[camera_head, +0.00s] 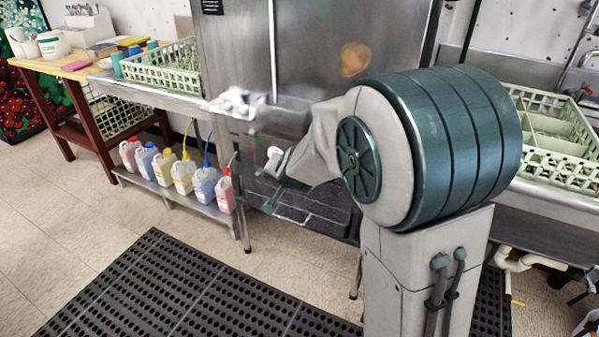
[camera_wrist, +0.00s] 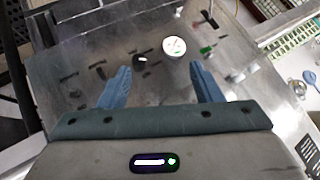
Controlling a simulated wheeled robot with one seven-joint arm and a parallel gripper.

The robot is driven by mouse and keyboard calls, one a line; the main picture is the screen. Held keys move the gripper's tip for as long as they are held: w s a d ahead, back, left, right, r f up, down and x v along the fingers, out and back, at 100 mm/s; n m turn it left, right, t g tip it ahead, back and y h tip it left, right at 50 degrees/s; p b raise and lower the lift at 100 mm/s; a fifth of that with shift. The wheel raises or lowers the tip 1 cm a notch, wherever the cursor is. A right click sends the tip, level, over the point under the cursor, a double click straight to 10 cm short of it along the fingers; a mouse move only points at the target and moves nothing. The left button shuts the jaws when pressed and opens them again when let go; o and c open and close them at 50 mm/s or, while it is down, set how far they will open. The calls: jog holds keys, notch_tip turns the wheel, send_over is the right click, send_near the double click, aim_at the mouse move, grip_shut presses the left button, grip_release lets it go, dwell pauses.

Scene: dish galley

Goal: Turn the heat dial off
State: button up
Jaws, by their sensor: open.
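The dial lies beyond the fingertips, nearer the right finger, with nothing between the fingers. In the head view my gripper (camera_head: 271,203) is low in front of the steel machine (camera_head: 235,60), partly hidden by my arm.
A small green switch (camera_wrist: 206,50) is right of the dial. Several coloured bottles (camera_head: 182,176) stand on a low shelf at left. Pale green racks (camera_head: 160,68) sit on the counters either side. A black rubber mat (camera_head: 190,290) covers the floor in front.

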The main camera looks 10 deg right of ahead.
jog(key=w+f+m+t+h+b, duration=0.2)
jog(key=w+f+m+h+b, duration=0.15)
jog(key=f+h, duration=0.3)
jog(key=w+f+m+t+h+b, duration=0.3)
jog(key=w+f+h+b, duration=0.15)
jog(key=f, duration=0.35)
jog(key=x, duration=1.4)
jog(key=shift+w, duration=0.2)
jog(key=c, duration=1)
